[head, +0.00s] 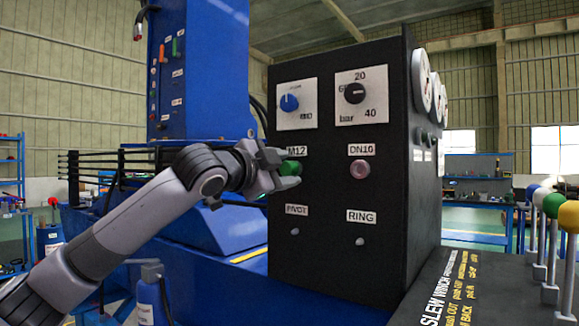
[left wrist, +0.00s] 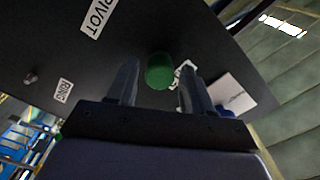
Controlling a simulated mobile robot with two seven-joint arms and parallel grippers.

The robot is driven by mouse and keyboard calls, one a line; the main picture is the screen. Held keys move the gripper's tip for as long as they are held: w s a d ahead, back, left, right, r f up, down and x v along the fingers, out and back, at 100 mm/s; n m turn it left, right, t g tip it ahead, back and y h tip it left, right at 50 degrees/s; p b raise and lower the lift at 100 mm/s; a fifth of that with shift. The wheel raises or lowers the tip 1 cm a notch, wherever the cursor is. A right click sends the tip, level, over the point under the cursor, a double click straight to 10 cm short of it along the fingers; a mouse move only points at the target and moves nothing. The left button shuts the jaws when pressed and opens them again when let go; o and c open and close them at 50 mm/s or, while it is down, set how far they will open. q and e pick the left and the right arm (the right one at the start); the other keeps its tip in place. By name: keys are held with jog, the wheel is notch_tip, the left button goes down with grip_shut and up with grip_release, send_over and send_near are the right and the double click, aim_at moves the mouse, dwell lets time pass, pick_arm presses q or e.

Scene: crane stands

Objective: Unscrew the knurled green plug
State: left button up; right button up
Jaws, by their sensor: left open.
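The green plug (head: 291,168) sits on the black panel under the M12 label, partly hidden by my left gripper in the head view. In the left wrist view the plug (left wrist: 159,71) shows as a green cylinder just beyond the fingertips, between their lines. My left gripper (head: 287,169) is open, with one finger above and one below the plug in the head view. The wrist view shows its two fingers apart (left wrist: 158,84). I cannot tell whether they touch the plug. My right gripper is not in view.
The black panel (head: 325,260) also carries a blue knob (head: 289,103), a black knob (head: 355,93) and a pinkish plug (head: 360,169) under DN10. Small studs sit by PIVOT and RING. Levers with coloured balls (head: 553,205) stand at the right. A blue column (head: 215,80) rises behind my left arm.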

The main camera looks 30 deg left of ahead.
pick_arm(q)
grip_shut()
jog(key=shift+s, duration=0.1)
jog(key=shift+f+n, duration=0.15)
jog(key=shift+n, duration=0.65)
jog(key=n+b, duration=0.1)
jog(key=n, duration=0.1)
jog(key=shift+n, duration=0.9)
